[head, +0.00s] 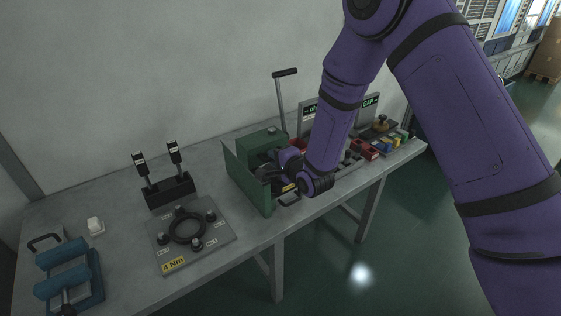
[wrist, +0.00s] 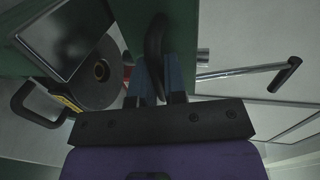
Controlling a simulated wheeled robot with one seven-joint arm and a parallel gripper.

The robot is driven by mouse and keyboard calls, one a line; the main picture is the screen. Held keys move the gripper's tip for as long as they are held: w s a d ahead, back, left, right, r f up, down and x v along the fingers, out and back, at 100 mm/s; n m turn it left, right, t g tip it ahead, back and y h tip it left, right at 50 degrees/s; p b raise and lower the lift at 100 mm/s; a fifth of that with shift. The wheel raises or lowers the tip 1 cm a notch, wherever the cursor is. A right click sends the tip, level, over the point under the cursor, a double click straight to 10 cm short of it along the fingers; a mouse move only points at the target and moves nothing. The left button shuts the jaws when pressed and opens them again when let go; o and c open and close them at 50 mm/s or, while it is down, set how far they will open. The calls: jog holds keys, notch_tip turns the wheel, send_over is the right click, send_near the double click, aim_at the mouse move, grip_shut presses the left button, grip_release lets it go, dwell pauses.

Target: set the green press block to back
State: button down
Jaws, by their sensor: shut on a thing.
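The green press (head: 262,140) stands mid-table against the wall, with a tall black-gripped lever (head: 284,95) behind it. A green upright panel (head: 248,182) stands at its left front. My gripper (head: 280,172) is at the press's front, just right of that panel, and hides part of the press. In the wrist view my gripper (wrist: 160,75) is shut on a black loop handle (wrist: 157,38) fixed to a green face (wrist: 182,22). I cannot tell whether this face is the press block itself. A dark round disc (wrist: 98,75) lies left of the fingers.
Left of the press are a grey plate with a black ring (head: 187,226), a black stand with two upright tools (head: 168,190), a white piece (head: 95,226) and a blue fixture (head: 68,275). Small coloured parts (head: 365,149) crowd the right. My purple arm covers the right side.

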aim_at(258, 140)
jog(key=x, duration=0.3)
jog(key=r+x, duration=0.1)
jog(key=x, duration=0.2)
jog(key=r+x, duration=0.1)
jog(key=x, duration=0.2)
jog(key=shift+w+a+f, duration=0.15)
jog(key=shift+w+a, duration=0.1)
jog(key=shift+w, duration=0.05)
jog(key=shift+w+a, duration=0.15)
jog(key=shift+w, duration=0.15)
jog(key=c, duration=1.2)
grip_release()
jog(key=shift+w+a, duration=0.1)
jog(key=v, duration=1.1)
jog(key=shift+r, duration=0.2)
